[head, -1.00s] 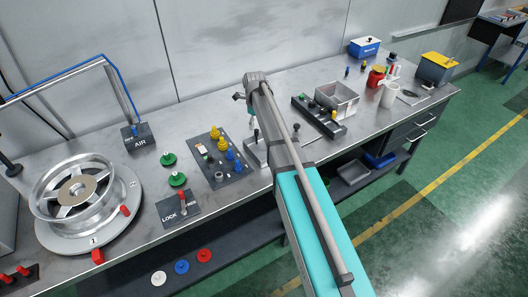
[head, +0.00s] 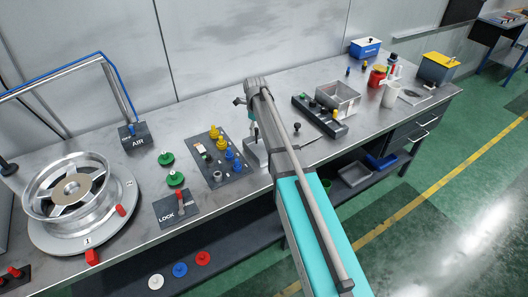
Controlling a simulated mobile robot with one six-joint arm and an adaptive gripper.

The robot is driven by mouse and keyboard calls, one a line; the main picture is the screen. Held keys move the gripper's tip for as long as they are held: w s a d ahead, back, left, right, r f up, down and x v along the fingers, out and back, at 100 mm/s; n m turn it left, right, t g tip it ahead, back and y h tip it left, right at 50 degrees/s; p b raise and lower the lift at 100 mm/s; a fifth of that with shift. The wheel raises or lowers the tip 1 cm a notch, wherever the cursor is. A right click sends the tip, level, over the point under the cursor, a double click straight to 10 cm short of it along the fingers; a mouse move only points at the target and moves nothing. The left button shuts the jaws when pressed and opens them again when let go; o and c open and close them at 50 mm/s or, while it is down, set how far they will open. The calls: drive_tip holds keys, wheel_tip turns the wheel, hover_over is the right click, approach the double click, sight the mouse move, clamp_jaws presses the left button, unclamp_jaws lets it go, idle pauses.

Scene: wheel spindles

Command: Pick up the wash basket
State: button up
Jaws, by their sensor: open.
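The wash basket (head: 343,94) is a grey metal, open-topped square container. It stands upright on the workbench, right of my arm, just behind a dark block with knobs. My gripper (head: 252,118) is at the far end of my teal and grey arm, over the bench left of the basket and apart from it. It is open, and I see nothing in it. My arm link hides part of the gripper.
A dark knob block (head: 319,116) sits against the basket's near side. A panel with yellow and blue knobs (head: 217,158) lies left of my arm. A white jug (head: 389,95) and red can (head: 377,76) stand right of the basket. A wheel (head: 70,190) is at far left.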

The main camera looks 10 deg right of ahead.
drive_tip(key=shift+f+b, duration=0.7)
drive_tip(key=shift+f, duration=0.3)
clamp_jaws()
